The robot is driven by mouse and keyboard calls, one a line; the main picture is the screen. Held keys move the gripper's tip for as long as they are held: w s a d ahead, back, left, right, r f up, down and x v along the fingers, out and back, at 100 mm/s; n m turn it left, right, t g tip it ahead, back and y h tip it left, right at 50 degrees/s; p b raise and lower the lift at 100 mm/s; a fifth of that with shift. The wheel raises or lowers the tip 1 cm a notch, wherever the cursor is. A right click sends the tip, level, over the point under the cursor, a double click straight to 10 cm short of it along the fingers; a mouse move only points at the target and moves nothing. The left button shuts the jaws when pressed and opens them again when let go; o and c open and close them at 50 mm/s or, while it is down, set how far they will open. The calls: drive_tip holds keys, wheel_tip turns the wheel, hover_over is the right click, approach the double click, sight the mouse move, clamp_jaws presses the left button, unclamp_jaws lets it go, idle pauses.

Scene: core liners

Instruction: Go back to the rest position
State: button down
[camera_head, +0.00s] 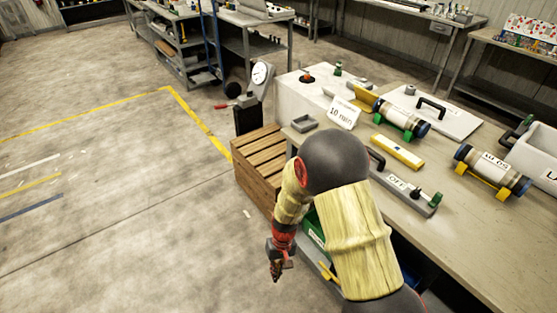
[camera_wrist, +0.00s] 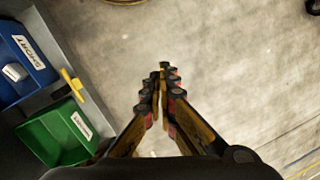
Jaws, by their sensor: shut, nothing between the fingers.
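My gripper (camera_head: 277,269) hangs low in front of the table, over the floor, at the end of my bent arm. It points downward and holds nothing. In the wrist view my gripper (camera_wrist: 162,85) has its fingers together, with bare floor beyond them. My arm hides part of the table's near edge and some of what lies below it.
A workbench (camera_head: 466,246) on the right carries core liners on green (camera_head: 388,131) and yellow (camera_head: 470,180) cradles. A wooden crate (camera_head: 257,165) stands at its left end. Blue (camera_wrist: 22,67) and green (camera_wrist: 60,136) bins sit beside my gripper. Open floor lies left.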

drive_tip(key=s+d+r+m+t+p, duration=0.1)
drive_tip(key=s+d+r, duration=0.4)
drive_tip(key=r, duration=1)
drive_tip(key=s+d+r+m+t+p, duration=0.1)
drive_tip(key=s+d+r+t, duration=0.3)
drive_tip(key=r, duration=1.2)
drive_tip(key=s+d+r+m+t+h+p, duration=0.1)
drive_tip(key=s+d+r, duration=0.6)
drive_tip(key=r, duration=0.9)
drive_tip(key=d+t+p, duration=0.1)
drive_tip(key=d, duration=0.2)
drive_tip(key=shift+s+d+r+t, duration=0.25)
drive_tip(key=shift+s+d+t, duration=0.05)
drive_tip(key=shift+s+d, duration=0.05)
